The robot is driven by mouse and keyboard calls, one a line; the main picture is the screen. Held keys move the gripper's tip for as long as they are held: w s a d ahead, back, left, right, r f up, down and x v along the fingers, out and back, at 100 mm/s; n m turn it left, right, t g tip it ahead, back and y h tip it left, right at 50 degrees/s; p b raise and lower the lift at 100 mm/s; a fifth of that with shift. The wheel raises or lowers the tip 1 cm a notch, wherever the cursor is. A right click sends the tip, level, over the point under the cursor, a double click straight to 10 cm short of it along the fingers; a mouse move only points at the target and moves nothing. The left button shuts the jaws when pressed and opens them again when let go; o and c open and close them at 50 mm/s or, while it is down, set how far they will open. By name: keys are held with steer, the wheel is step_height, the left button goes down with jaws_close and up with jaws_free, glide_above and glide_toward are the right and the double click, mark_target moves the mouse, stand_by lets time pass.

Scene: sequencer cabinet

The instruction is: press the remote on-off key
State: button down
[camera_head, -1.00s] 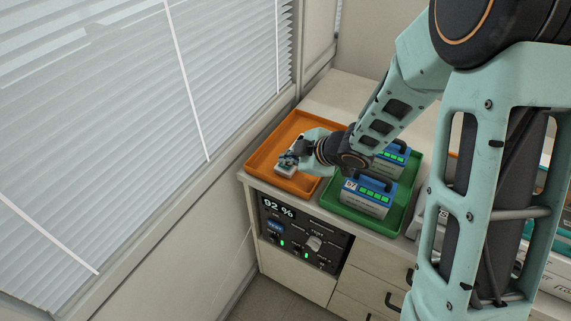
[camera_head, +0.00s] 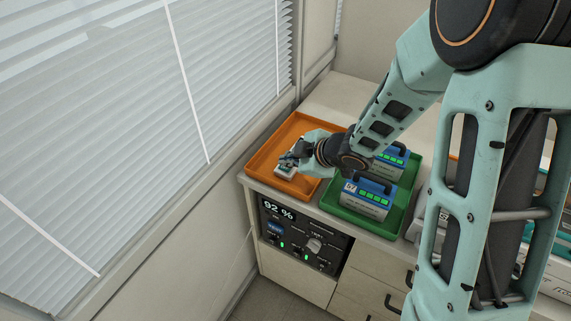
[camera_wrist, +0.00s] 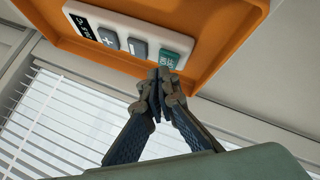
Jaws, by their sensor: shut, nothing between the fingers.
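A white remote (camera_head: 284,173) lies in an orange tray on the cabinet top. In the wrist view the remote (camera_wrist: 84,24) shows a dark display end, a grey plus key, a grey minus key and a teal key (camera_wrist: 171,58) at the end near my fingers. The teal key bears small white marks, which fits the on-off key. My gripper (camera_wrist: 160,78) is shut and empty, its fingertips close at the teal key's edge. I cannot tell whether they touch it. In the head view my gripper (camera_head: 290,158) covers part of the remote.
The orange tray (camera_head: 259,158) has raised walls around the remote. A green tray (camera_head: 401,219) with two blue-topped boxes (camera_head: 369,196) stands to its right, under my forearm. A control panel (camera_head: 302,238) reading 92 % is in the cabinet front. A window with blinds is at left.

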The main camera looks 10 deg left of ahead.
mark_target(287, 169)
steer(key=shift+r, duration=0.35)
step_height(287, 169, up, 5)
steer(key=p, duration=0.5)
steer(key=shift+r, duration=0.1)
stand_by(0.6)
